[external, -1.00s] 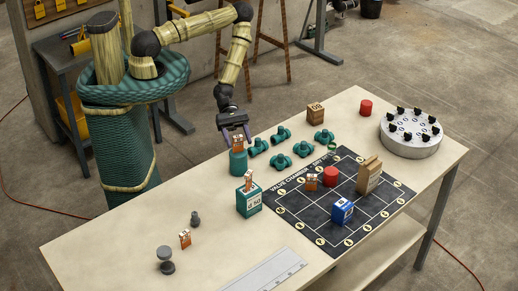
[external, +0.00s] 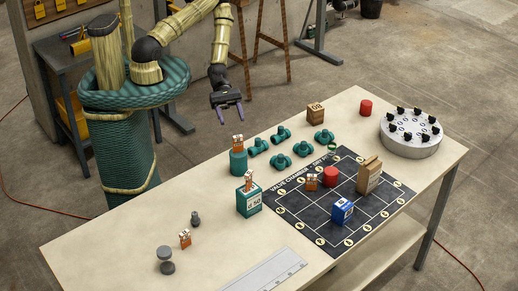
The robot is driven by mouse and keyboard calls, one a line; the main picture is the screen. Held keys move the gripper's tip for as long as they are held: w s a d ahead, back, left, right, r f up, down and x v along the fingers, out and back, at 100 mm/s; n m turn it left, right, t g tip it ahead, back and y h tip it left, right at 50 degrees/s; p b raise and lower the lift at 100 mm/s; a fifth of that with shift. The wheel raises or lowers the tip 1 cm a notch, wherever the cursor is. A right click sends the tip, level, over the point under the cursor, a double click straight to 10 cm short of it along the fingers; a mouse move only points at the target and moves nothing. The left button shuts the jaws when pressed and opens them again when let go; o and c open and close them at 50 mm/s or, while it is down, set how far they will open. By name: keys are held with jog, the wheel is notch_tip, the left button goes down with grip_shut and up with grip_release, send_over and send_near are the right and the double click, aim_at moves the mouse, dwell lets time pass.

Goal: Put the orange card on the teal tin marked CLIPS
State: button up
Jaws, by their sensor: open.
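A teal round tin (external: 238,163) stands near the table's back edge. A small orange-and-white card (external: 238,142) stands upright on top of it. No CLIPS marking is readable on the tin from here. A teal box (external: 249,203) with a white label stands in front of it, with another orange card (external: 248,184) on top. More orange cards stand on the black mat (external: 311,182) and on the bare table (external: 185,238). My gripper (external: 231,121) is open and empty, above and slightly behind the round tin, apart from its card.
Several teal pipe fittings (external: 281,134) lie right of the tin. The black mat (external: 290,224) holds a red cylinder (external: 331,176), a blue box (external: 342,210) and a brown block (external: 369,177). A grey round stand (external: 410,143) is at far right. The left tabletop is mostly free.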

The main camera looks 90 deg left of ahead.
jog(key=shift+v, duration=1.3)
jog(key=a+r+m+g+y, duration=0.2)
jog(key=a+m+g+y, duration=0.1)
jog(key=a+m+y, duration=0.9)
jog(key=s+d+r+m, duration=0.1)
jog(key=d+r+m, duration=0.6)
jog(key=r+m, duration=0.3)
notch_tip(320, 180, up, 4)
jog(key=shift+s+d+t, duration=0.2)
jog(key=shift+t, duration=0.1)
